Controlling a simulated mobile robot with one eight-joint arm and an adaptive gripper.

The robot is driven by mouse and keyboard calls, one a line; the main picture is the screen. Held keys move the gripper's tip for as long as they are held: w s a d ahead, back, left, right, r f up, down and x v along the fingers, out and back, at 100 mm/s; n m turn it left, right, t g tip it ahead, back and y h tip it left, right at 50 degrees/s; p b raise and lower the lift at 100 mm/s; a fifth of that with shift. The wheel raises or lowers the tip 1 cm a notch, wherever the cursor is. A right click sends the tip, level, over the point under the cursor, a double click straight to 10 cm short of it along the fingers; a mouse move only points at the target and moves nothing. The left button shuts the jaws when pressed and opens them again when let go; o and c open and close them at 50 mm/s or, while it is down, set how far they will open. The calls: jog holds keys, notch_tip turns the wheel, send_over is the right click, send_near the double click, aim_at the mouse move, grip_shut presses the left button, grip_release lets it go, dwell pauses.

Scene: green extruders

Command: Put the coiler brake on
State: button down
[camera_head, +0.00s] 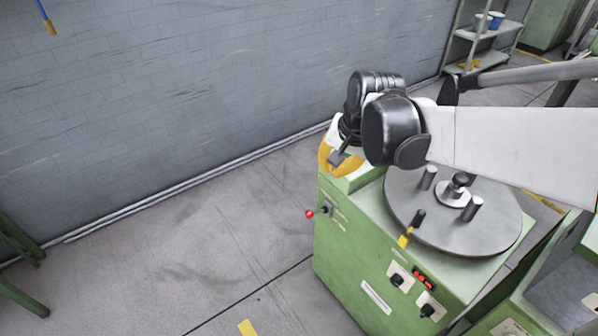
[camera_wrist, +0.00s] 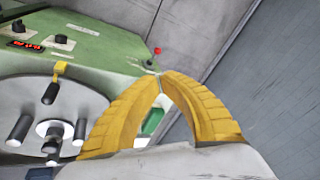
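The coiler is a green machine (camera_head: 345,262) with a round grey disc (camera_head: 470,238) on top, also in the wrist view (camera_wrist: 30,90). A red-knobbed lever (camera_head: 310,214) sticks out from its left side; its red knob (camera_wrist: 158,50) shows just past my fingertips in the wrist view. A black handle with a yellow base (camera_head: 404,240) sits at the disc's edge. I cannot tell which of these is the brake. My gripper (camera_head: 334,158) is above the machine's back left corner. Its yellow fingers (camera_wrist: 160,76) meet at the tips, with nothing seen between them, apart from the red knob.
The front panel has black knobs (camera_head: 397,280) and a red display (camera_head: 425,279). Black posts (camera_head: 473,208) stand on the disc. A grey brick wall (camera_head: 200,90) runs behind. Another green machine (camera_head: 525,318) stands at right.

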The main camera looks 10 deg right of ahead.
jog(key=w+d+f+m+g, duration=0.2)
jog(key=w+f+m, duration=0.2)
jog(key=w+f, duration=0.45)
jog(key=m+g+y, duration=0.1)
jog(key=m+y, duration=0.1)
jog(key=m, duration=0.1)
send_over(313, 214)
jog(key=s+d, duration=0.1)
jog(key=d, duration=0.3)
notch_tip(313, 214, down, 12)
jog(key=shift+s+r, duration=0.15)
jog(key=shift+s, duration=0.1)
jog(key=b+x, duration=0.6)
jog(key=x, duration=0.8)
jog(key=shift+s+a+h, duration=0.15)
jog(key=shift+h, duration=0.35)
